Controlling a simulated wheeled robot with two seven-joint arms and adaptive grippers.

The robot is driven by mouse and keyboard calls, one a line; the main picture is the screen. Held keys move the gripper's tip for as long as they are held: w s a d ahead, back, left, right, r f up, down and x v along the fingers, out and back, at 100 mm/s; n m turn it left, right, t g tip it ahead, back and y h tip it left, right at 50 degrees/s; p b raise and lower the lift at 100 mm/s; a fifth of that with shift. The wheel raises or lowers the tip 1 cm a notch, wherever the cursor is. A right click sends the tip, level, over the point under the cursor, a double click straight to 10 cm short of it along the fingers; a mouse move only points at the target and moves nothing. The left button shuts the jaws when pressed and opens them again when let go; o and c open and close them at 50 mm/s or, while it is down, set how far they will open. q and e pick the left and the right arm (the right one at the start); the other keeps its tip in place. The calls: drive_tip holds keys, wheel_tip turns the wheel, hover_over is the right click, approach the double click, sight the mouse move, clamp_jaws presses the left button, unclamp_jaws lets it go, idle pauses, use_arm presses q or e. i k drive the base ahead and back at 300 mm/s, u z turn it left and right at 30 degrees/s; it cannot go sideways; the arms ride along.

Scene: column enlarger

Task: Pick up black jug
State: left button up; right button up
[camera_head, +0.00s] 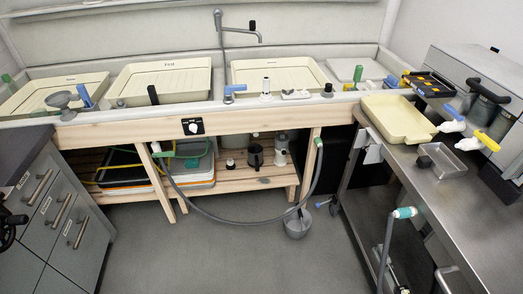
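A small black jug (255,156) stands upright on the wooden lower shelf under the long sink, right of centre. It is small in the picture, and its handle side is hard to make out. A white container (281,151) stands just to its right and a small black-and-white item (230,163) to its left. Dark grey jug-like vessels (483,104) also show by the grey machine at the right. Neither of my grippers can be made out in this view. A dark round part cut off at the left edge is unclear.
A grey hose (235,218) loops in front of the shelf, and a grey scoop-like vessel (297,224) is near its right end. Drawers (55,215) stand at left, a steel table (455,205) at right. The floor (240,255) between them is clear.

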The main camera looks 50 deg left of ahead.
sight(256, 160)
drive_tip(key=u, duration=0.3)
drive_tip(key=i, duration=1.2)
drive_tip(key=u, duration=1.65)
drive_tip(key=i, duration=1)
drive_tip(key=u, duration=1.1)
